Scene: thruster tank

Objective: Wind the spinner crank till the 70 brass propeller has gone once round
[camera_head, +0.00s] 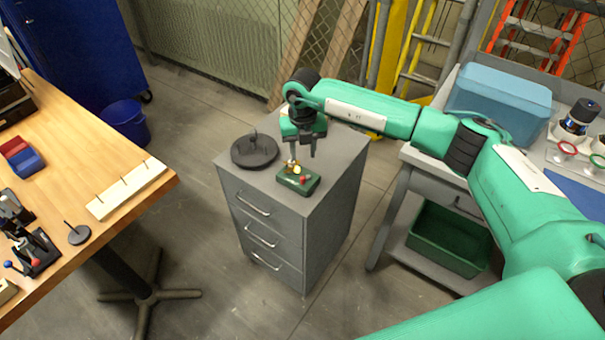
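The spinner is a small dark green box (298,181) on top of the grey drawer cabinet, near its front edge. A small brass propeller (290,166) shows at its upper left, partly behind other parts. A red knob (303,179) and a pale yellow part (297,170) sit on the box; I cannot tell exactly how the crank is turned. No number is legible on the propeller. My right gripper (303,155) points down just above and behind the box, its two fingers apart. I cannot tell whether it touches the spinner. My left gripper is out of view.
A dark round stand (255,150) lies on the grey cabinet (330,160), left of my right gripper. A wooden workbench (120,205) with a pegged board (127,188) stands at left. At right, a grey bench carries a blue box (500,100); a green crate (450,237) sits below.

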